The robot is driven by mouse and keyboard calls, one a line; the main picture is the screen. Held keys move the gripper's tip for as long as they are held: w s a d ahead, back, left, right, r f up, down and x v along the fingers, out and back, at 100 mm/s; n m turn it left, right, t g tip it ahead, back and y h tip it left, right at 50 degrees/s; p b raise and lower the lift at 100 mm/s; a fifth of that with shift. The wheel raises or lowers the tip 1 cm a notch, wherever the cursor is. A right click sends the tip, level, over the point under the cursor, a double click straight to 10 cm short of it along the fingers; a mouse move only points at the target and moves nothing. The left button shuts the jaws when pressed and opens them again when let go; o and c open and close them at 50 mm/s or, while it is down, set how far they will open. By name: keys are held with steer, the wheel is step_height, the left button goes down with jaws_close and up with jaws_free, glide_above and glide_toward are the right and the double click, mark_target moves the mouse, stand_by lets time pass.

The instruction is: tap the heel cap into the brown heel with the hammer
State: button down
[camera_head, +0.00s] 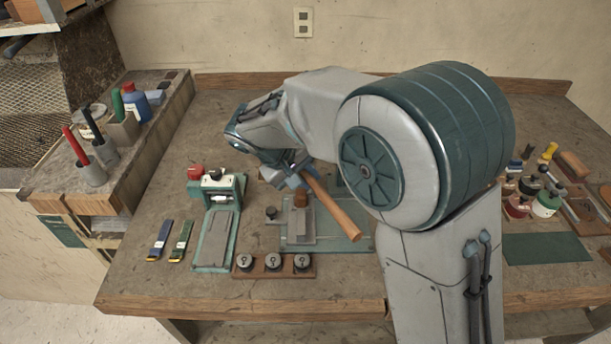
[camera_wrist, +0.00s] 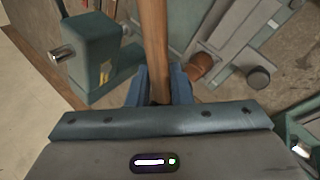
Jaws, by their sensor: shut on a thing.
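The hammer's wooden handle (camera_head: 336,212) slants down to the right from my gripper (camera_head: 296,178), above the work fixture. In the wrist view the handle (camera_wrist: 155,45) runs up between the blue fingers of my gripper (camera_wrist: 158,88), which are shut on it. The hammer's head cannot be made out in either view. The brown heel (camera_head: 301,199) sits on the grey block of the fixture, just below and beside the handle. It also shows in the wrist view as a brown round piece (camera_wrist: 201,66), to the right of the handle. I cannot make out the heel cap.
A green-based press (camera_head: 215,220) stands left of the fixture (camera_head: 330,242). A wooden rack (camera_head: 273,272) with black round pieces lies at the front. Two strips (camera_head: 170,240) lie at left. Jars and tools (camera_head: 545,203) crowd the right. The front table strip is clear.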

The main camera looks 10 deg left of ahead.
step_height(320, 180, down, 4)
steer(key=b, duration=0.3)
steer(key=shift+f+b, duration=0.2)
steer(key=shift+b, duration=0.2)
steer(key=shift+r, duration=0.1)
steer(key=shift+s, duration=0.1)
steer(key=shift+r+p, duration=1.35)
steer(key=shift+r, duration=0.65)
step_height(320, 180, up, 5)
steer(key=p, duration=0.3)
steer(key=shift+r, duration=0.1)
